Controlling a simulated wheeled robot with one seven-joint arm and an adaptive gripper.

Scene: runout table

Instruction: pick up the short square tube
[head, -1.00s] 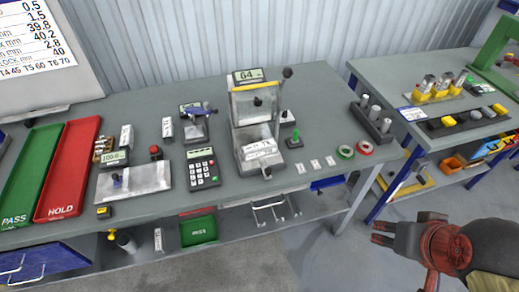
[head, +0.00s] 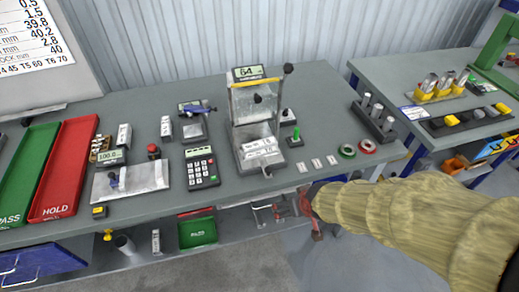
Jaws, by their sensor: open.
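My gripper (head: 309,211), dark red, is at the front edge of the grey table, right of centre, with its fingers low beside the table's front. It is open, and I see nothing between its fingers. My tan-sleeved arm comes in from the lower right. I cannot tell for sure which thing is the short square tube. Small pale labelled upright pieces stand on the table, one left of centre (head: 124,136) and one further right (head: 166,128). Another pale upright piece (head: 156,241) is on the lower shelf, beside a round grey tube (head: 124,244).
A tall gauge stand (head: 257,102) stands mid-table, with a calculator (head: 202,167) to its left. Green (head: 25,165) and red (head: 68,165) trays lie at the left. A rack of grey cylinders (head: 373,120) and two tape rolls (head: 357,149) are at the right. A second table stands further right.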

